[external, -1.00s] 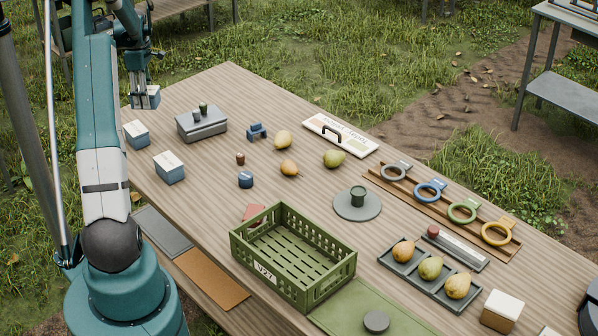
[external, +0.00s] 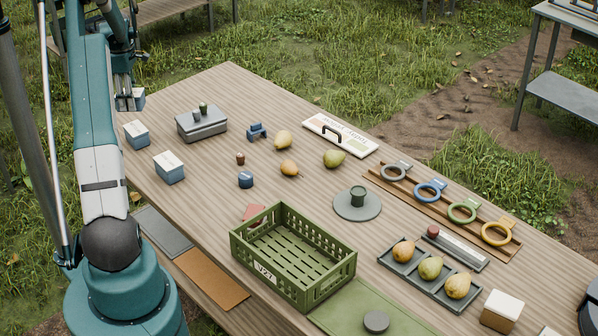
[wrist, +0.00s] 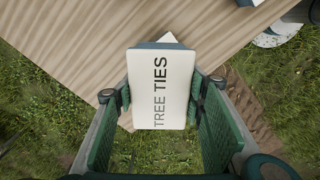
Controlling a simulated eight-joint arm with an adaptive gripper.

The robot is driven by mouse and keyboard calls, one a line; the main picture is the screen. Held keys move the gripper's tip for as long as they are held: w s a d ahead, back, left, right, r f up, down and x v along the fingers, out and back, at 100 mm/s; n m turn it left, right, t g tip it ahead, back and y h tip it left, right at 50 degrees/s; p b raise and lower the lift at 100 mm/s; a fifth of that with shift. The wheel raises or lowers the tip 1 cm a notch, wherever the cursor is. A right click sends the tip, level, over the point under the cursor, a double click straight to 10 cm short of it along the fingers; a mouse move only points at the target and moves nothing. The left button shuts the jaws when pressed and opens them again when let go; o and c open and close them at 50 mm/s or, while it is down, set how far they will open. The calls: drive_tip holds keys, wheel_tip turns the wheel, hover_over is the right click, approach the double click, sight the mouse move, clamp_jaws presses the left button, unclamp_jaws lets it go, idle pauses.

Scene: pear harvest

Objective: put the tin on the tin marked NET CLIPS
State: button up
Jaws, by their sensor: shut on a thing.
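My gripper (external: 128,98) is shut on a blue-sided tin with a white lid (external: 138,99), held in the air near the table's far left edge. In the wrist view, the lid of this held tin (wrist: 161,90) reads TREE TIES, and a finger presses each side. Two similar tins stand on the table: one close to the left edge (external: 137,135), just below the held tin in the picture, and one nearer the front (external: 169,167). Their lid print is too small to read. Part of another white lid (wrist: 168,38) shows behind the held tin in the wrist view.
A green crate (external: 293,257) stands nearer the front. The wooden table (external: 225,90) is bare behind the box.

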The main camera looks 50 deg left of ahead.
hover_over(135, 128)
drive_tip(key=shift+f, duration=2.4)
drive_tip(key=shift+f, duration=1.9)
drive_tip(key=shift+f+b, duration=0.15)
drive_tip(key=shift+b, duration=0.15)
drive_tip(key=o, duration=1)
wheel_tip(135, 128, up, 12)
drive_tip(key=shift+r+p, duration=0.2)
drive_tip(key=shift+p, duration=0.2)
